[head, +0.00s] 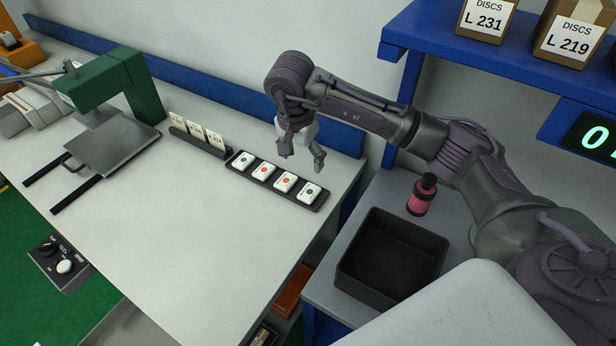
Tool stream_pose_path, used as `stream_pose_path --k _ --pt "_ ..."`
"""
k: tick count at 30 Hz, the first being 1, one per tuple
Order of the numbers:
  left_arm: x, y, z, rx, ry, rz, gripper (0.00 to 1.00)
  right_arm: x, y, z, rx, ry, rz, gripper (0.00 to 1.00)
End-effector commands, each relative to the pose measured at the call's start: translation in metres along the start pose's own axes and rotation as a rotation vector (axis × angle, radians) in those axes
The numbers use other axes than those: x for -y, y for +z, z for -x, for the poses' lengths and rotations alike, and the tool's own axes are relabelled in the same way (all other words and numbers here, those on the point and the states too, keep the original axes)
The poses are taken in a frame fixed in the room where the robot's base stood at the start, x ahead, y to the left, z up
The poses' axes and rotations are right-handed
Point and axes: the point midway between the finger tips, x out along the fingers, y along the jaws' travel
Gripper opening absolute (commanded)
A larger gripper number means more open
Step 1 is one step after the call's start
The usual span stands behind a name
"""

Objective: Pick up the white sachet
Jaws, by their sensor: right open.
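Several white sachets lie in a row in a narrow black tray (322,202) on the pale worktable. The sachet at the left end (243,160) and the one at the right end (309,192) have green dots. The two middle sachets, the left one (263,171) and the right one (286,182), have orange dots. My right gripper (302,159) is open and empty, fingers pointing down. It appears above and behind the right half of the tray; its exact height is hard to tell. My left gripper is not in view.
A card holder (200,138) stands behind the tray's left end. A green press (115,85) is at the left. A black bin (392,260) and a pink bottle (421,195) stand on the right-hand surface, below a blue shelf (490,55) with boxes. The table's front middle is clear.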

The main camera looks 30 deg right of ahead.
Motion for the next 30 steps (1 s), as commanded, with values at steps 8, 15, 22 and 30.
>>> stream_pose_path --k 8,15,22,30 --pt "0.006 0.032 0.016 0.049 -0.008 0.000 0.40 -0.002 0.001 -0.054 0.004 0.006 0.001 0.75" --pt "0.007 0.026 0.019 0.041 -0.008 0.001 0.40 -0.001 0.000 -0.077 0.002 0.003 0.000 0.75" --pt "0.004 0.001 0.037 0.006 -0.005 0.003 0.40 -0.004 -0.002 -0.103 0.006 0.006 -0.002 0.75" --pt "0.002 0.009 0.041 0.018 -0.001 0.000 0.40 -0.003 -0.003 -0.130 0.003 0.001 0.000 0.75"
